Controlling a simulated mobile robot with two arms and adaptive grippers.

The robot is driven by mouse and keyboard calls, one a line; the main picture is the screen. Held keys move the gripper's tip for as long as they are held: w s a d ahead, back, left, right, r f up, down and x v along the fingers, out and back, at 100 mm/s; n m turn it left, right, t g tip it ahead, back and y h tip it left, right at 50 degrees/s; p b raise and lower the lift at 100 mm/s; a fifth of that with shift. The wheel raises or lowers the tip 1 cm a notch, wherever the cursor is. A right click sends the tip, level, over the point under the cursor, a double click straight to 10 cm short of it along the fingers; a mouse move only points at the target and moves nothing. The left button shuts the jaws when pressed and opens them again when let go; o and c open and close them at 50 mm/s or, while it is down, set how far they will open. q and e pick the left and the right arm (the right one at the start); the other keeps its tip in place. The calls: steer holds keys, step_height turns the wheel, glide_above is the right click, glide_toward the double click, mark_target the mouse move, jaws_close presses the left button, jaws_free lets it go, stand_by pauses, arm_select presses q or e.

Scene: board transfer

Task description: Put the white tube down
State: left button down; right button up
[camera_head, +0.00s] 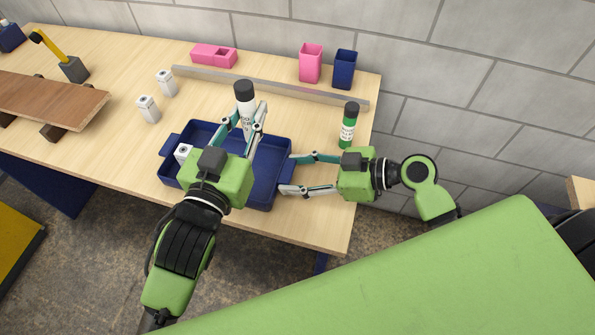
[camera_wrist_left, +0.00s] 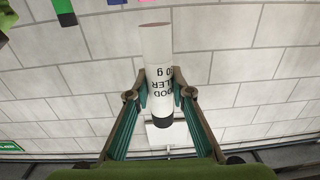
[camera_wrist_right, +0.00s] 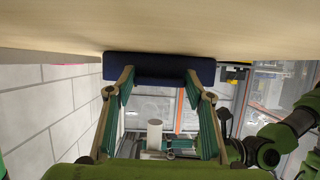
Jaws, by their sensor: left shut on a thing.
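The white tube (camera_head: 247,117) with a black cap stands roughly upright between the fingers of my left gripper (camera_head: 250,128), over the back part of the blue tray (camera_head: 272,185). In the left wrist view the white tube (camera_wrist_left: 157,50) shows black lettering, and my left gripper (camera_wrist_left: 160,92) is shut on it. Whether its lower end touches anything is hidden. My right gripper (camera_head: 287,175) is open and empty at the tray's right side. In the right wrist view the fingers of my right gripper (camera_wrist_right: 160,85) are spread near the tray wall (camera_wrist_right: 150,68).
A green tube (camera_head: 347,131) with a black cap stands right of the tray. Two white bottles (camera_head: 157,95) stand left, and another white item (camera_head: 183,152) is in the tray. A grey rail (camera_head: 270,87), pink boxes (camera_head: 311,64) and a navy box (camera_head: 344,70) lie behind.

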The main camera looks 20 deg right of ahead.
mark_target(248, 130)
arm_select(q)
steer(key=shift+s+a+f+m+g+h, duration=0.35)
steer(key=shift+s+f+m+g+h, duration=0.35)
steer(key=shift+m+h, duration=0.15)
steer(key=shift+s+a+f+m+g+h, duration=0.35)
steer(key=shift+s+a+f+g+h, duration=0.2)
steer(key=shift+h, duration=0.1)
step_height(248, 130, down, 10)
steer(key=shift+f, duration=0.1)
steer(key=c, duration=1.8)
jaws_free()
steer(key=v, duration=1.2)
steer(key=shift+a, duration=0.1)
